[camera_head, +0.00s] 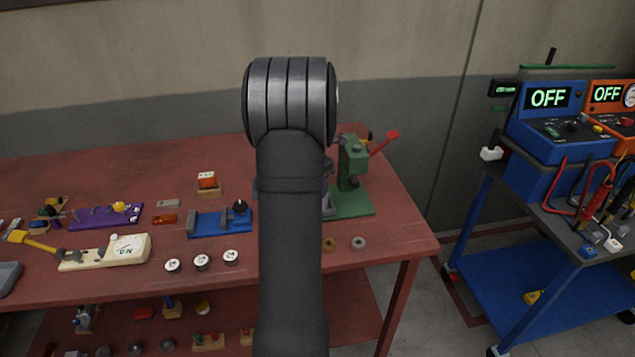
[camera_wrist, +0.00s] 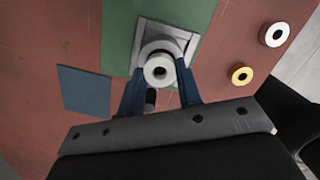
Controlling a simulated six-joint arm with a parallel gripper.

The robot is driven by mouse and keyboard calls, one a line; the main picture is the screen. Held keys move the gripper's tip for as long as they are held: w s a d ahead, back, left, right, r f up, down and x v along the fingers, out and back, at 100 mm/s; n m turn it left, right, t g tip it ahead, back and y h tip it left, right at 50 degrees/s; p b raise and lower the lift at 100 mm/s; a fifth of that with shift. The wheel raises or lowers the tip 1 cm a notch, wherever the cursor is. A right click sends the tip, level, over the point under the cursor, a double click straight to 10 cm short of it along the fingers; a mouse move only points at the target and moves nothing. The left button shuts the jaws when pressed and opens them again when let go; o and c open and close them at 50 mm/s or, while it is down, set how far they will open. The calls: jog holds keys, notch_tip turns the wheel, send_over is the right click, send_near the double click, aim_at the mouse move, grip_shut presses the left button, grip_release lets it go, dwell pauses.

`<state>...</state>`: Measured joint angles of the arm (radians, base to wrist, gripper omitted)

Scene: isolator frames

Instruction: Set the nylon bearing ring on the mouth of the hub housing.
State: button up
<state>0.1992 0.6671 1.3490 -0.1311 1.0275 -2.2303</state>
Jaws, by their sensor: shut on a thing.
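The white nylon bearing ring (camera_wrist: 158,69) is held between the blue fingertips of my gripper (camera_wrist: 160,76) in the wrist view. The grey hub housing (camera_wrist: 178,38), with a square flange, is on a green plate (camera_wrist: 118,35). The ring overlaps the housing's round middle in this view and hides most of its mouth. I cannot tell whether the ring touches the housing or is above it. In the head view my arm hides the gripper, the ring and most of the housing area beside the green press (camera_head: 352,203).
A brass ring (camera_wrist: 242,74) and a pale grey ring (camera_wrist: 274,34) lie to the right on the red table (camera_wrist: 225,40). A flat blue square (camera_wrist: 85,92) lies left. The green press has a red lever (camera_head: 383,142). A cart (camera_head: 555,220) with instruments stands right.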

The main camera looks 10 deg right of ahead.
jog(key=shift+f, duration=0.65)
jog(key=o, duration=1)
jog(key=shift+o, duration=0.2)
notch_tip(320, 180, up, 17)
jog(key=s+a, duration=0.1)
jog(key=a, duration=0.1)
jog(key=shift+s, duration=0.2)
jog(key=shift+a, duration=0.1)
jog(key=f, duration=0.5)
jog(key=w+d+f, duration=0.1)
jog(key=f, duration=0.5)
jog(key=d+f, duration=0.1)
jog(key=f, duration=0.5)
jog(key=shift+w+d, duration=0.1)
jog(key=shift+w, duration=0.05)
jog(key=shift+r, duration=0.15)
